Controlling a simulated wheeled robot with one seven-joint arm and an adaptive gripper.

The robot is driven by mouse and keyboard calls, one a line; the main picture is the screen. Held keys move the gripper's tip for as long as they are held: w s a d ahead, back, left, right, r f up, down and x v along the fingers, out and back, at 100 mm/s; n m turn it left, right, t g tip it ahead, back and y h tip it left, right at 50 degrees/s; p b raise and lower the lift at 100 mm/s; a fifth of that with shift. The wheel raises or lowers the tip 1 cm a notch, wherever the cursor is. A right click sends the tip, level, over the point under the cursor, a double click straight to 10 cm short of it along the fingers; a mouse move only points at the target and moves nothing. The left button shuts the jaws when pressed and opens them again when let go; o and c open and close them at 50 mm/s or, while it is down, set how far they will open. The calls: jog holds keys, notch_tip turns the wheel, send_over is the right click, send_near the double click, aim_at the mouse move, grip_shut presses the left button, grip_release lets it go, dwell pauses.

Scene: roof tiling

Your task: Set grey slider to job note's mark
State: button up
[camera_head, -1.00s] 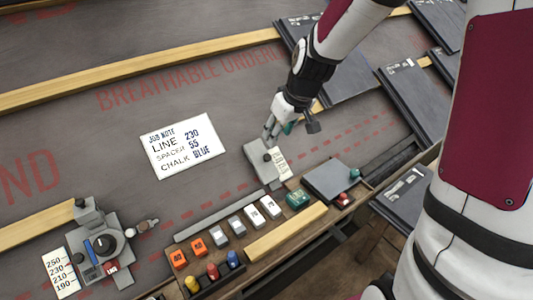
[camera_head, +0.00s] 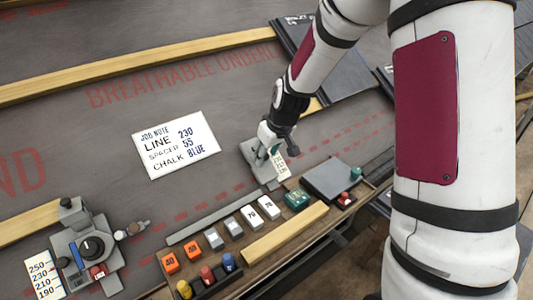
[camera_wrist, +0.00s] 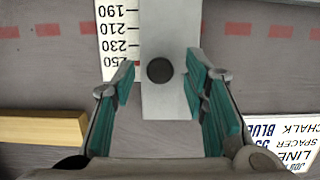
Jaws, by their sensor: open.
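The grey slider plate (camera_head: 257,160) lies on the dark roof underlay, with a small number card (camera_head: 280,165) at its right. In the wrist view the grey plate (camera_wrist: 170,105) carries a dark round knob (camera_wrist: 160,70). The scale card (camera_wrist: 118,42) beside it reads 190, 210, 230, 250, and the knob is level with or just past the 250 end. My gripper (camera_wrist: 163,85) is open, its teal fingers on either side of the plate and knob. Contact cannot be told. In the head view my gripper (camera_head: 270,146) is over the slider. The job note (camera_head: 176,144) reads LINE 230, SPACER 55, CHALK BLUE.
A dial device (camera_head: 90,250) with another 250-to-190 scale (camera_head: 44,275) stands at lower left. A wooden tray (camera_head: 285,232) holds orange, grey and white blocks and coloured chalks in front. Wooden battens (camera_head: 130,72) cross the roof. Dark tiles lie at upper right.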

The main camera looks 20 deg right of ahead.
grip_shut()
jog(key=shift+s+d+f+b, duration=0.3)
jog(key=shift+s+f+b, duration=0.1)
jog(key=shift+s+f, duration=0.35)
grip_release()
jog(key=shift+r, duration=0.15)
jog(key=shift+r, duration=0.1)
jog(key=v, duration=1.2)
